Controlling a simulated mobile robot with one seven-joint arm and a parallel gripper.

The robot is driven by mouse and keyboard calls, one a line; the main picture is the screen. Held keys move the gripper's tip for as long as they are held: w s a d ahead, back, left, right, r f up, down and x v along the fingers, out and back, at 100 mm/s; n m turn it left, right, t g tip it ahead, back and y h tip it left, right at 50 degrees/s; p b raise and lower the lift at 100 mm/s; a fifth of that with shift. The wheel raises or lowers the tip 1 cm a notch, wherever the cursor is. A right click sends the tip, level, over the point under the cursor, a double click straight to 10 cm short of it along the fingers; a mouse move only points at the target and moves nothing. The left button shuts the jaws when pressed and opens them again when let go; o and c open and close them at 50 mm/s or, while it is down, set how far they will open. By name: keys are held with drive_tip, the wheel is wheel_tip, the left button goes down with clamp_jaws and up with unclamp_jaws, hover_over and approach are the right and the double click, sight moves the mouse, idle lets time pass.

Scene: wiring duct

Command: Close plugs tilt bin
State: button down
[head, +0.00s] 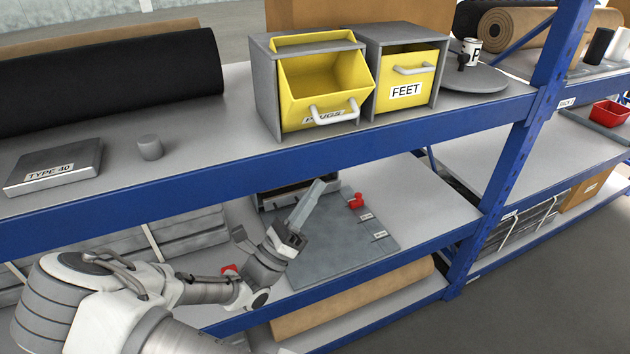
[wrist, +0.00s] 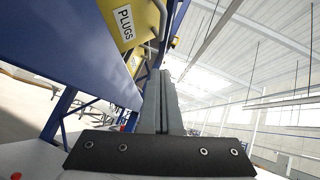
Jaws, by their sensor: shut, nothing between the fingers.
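The yellow plugs tilt bin (head: 321,84) stands on the upper shelf in a grey housing, tilted forward and open at the top. Its white handle (head: 334,114) is on the front, partly over the PLUGS label. In the wrist view the plugs bin (wrist: 127,42) is at the upper left, with its label readable. The feet bin (head: 406,78) beside it on the right is upright and closed. My gripper (head: 318,186) is shut and empty, below the upper shelf's front edge and under the plugs bin, apart from it. In the wrist view my gripper's fingers (wrist: 162,75) are together.
The blue upper shelf beam (head: 200,172) runs between my gripper and the bins. A TYPE 40 block (head: 52,168), a grey cylinder (head: 150,147) and a black roll (head: 110,82) lie left. A grey mat (head: 350,235) lies on the lower shelf.

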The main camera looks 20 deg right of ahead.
drive_tip(key=w+d+r+p, duration=0.1)
drive_tip(key=w+d+r, duration=0.2)
drive_tip(key=r, duration=0.6)
drive_tip(key=shift+d, duration=1.2)
